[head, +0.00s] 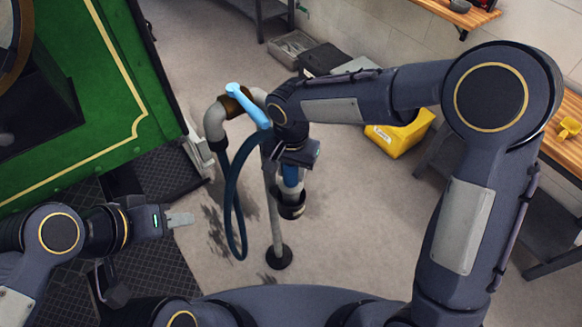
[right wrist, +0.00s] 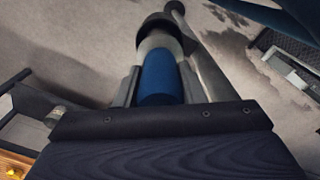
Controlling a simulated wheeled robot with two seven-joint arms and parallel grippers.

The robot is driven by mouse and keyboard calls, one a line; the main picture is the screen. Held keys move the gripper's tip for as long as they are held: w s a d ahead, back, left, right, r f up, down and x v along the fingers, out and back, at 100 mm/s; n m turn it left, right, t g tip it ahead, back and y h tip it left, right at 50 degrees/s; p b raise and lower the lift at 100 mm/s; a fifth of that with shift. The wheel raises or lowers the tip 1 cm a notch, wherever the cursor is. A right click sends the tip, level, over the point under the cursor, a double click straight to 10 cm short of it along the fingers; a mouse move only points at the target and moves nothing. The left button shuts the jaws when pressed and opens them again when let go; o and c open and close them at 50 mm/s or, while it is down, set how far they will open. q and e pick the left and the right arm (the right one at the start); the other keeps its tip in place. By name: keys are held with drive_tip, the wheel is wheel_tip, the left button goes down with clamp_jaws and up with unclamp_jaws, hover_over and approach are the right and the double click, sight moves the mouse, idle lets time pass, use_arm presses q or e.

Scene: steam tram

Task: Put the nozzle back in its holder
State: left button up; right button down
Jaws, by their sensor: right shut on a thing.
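The nozzle (head: 291,174) has a blue body and a pale grey lower part. My right gripper (head: 291,158) is shut on its blue body, which also shows between the fingers in the right wrist view (right wrist: 159,78). The nozzle points down at a dark, cup-like holder (head: 291,207) beside the grey post. In the right wrist view the dark rim (right wrist: 158,20) lies at the nozzle's far end; I cannot tell how deep the tip sits. A dark blue hose (head: 230,205) loops down beside the post. My left gripper (head: 180,219) is empty, away to the left; its finger gap is unclear.
The post stands on a round black base (head: 279,257), with a light blue lever (head: 247,104) and grey pipe (head: 214,122) at its top. A green tram (head: 85,85) is at left. A yellow box (head: 399,134) and benches are at right. Floor between is clear.

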drive_tip(key=shift+f, duration=0.3)
drive_tip(key=c, duration=0.9)
unclamp_jaws()
drive_tip(key=shift+o, duration=0.2)
wheel_tip(320, 180, up, 8)
drive_tip(key=shift+f+b, duration=0.1)
drive_tip(key=shift+b, duration=0.2)
drive_tip(key=shift+d, duration=0.1)
